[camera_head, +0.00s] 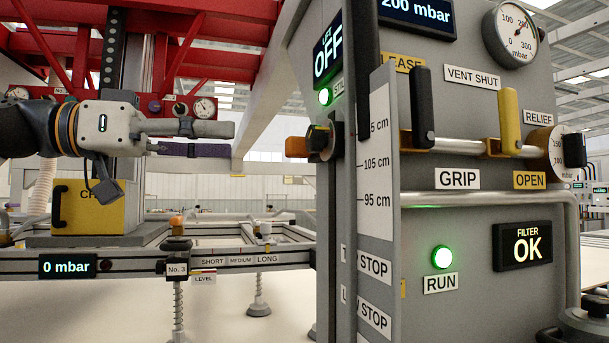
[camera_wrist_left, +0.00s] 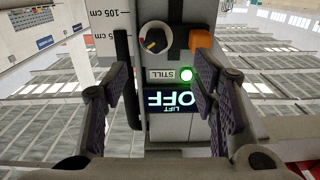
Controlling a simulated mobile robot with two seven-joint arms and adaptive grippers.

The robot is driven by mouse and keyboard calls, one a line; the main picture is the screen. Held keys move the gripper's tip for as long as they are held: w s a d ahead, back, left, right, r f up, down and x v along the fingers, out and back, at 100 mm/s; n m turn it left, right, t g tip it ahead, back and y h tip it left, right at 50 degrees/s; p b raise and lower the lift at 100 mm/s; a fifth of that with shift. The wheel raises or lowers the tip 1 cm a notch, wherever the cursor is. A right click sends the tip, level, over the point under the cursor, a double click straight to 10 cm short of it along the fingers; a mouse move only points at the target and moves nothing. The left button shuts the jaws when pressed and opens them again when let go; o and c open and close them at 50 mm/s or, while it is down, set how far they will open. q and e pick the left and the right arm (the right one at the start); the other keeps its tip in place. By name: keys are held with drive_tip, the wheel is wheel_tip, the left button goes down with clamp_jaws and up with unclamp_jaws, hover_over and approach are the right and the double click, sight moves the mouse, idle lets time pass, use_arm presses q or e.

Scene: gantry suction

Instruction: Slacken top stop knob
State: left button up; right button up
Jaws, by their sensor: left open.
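The stop knob (camera_head: 321,139) is dark with a yellow mark and sits on the side of the grey column, beside the height scale (camera_head: 375,155), above the 105 cm mark. An orange block (camera_head: 296,147) is next to it. In the left wrist view the knob (camera_wrist_left: 155,39) shows on a pale round base, with the orange block (camera_wrist_left: 201,40) to its right. My left gripper (camera_head: 230,140) is open and empty, to the left of the knob and apart from it. In the left wrist view its two fingers (camera_wrist_left: 160,90) stand wide apart, with the knob beyond them. My right gripper is not in view.
The lift display (camera_head: 327,47) reads OFF, with a green STILL lamp (camera_head: 325,96) below it. The column's front carries a black lever (camera_head: 422,105), a yellow lever (camera_head: 509,118) and a gauge (camera_head: 513,33). A rail (camera_head: 130,262) with suction cups runs below my left arm.

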sight(308, 139)
use_arm(q)
drive_tip(key=x, duration=0.7)
drive_tip(key=s+p+x, duration=0.1)
drive_tip(key=x, duration=0.3)
drive_tip(key=shift+d, duration=0.1)
drive_tip(key=shift+w+d+f, duration=0.1)
drive_tip(key=shift+w+d, duration=0.2)
drive_tip(key=shift+d, duration=0.05)
drive_tip(key=c, duration=1.2)
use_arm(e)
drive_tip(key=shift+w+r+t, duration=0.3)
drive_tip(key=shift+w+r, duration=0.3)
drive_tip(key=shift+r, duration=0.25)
